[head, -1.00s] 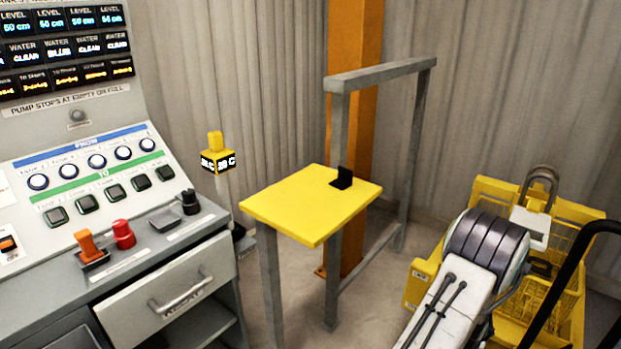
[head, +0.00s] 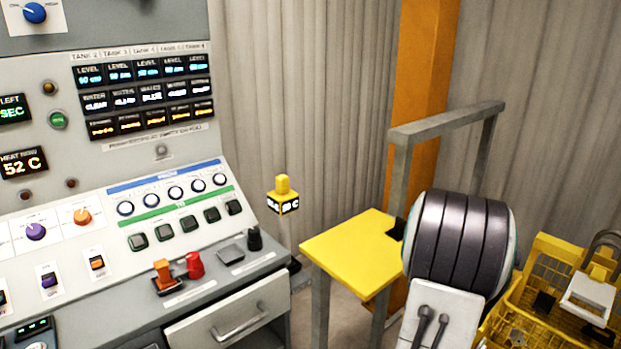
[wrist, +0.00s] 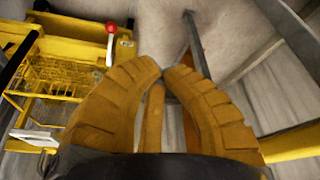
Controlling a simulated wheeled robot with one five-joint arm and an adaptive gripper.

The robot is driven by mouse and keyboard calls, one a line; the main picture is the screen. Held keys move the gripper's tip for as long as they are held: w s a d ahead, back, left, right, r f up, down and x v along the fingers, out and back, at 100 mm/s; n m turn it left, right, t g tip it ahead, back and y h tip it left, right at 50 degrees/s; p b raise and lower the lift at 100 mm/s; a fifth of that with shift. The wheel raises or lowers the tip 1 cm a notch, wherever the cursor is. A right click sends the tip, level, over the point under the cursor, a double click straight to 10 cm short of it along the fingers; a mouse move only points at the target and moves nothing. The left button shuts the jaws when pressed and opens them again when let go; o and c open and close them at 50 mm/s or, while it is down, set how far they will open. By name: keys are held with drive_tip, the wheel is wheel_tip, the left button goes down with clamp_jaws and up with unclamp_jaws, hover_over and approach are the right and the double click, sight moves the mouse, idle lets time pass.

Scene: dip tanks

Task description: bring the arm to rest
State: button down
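My gripper (wrist: 163,71) shows in the wrist view. In the head view my arm's dark ribbed link and a pale link stand at the lower right, in front of the yellow table's right side. The gripper itself does not show in the head view.
A yellow table (head: 350,250) with a grey frame stands before an orange post (head: 420,90). A control console (head: 180,215) with a drawer (head: 235,315) is on the left. A yellow basket cart (head: 550,255) is at the right; it also shows in the wrist view (wrist: 60,75).

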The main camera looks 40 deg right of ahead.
drive_tip(key=w+a+r+n+t+p, duration=0.1)
drive_tip(key=w+a+r+n+p, duration=0.4)
drive_tip(key=a+r, duration=0.8)
drive_tip(key=s+a+r+n+y+p, duration=0.1)
drive_tip(key=s+a+r+n+p, duration=0.1)
drive_tip(key=a+r+p, duration=0.4)
drive_tip(key=s+a+r+n+y+p, duration=0.2)
drive_tip(key=a+r+p, duration=0.4)
drive_tip(key=a+r, duration=0.6)
drive_tip(key=s+a+n, duration=0.1)
drive_tip(key=s+a, duration=0.1)
drive_tip(key=a, duration=0.1)
drive_tip(key=shift+s+a+n, duration=0.15)
drive_tip(key=shift+n, duration=0.15)
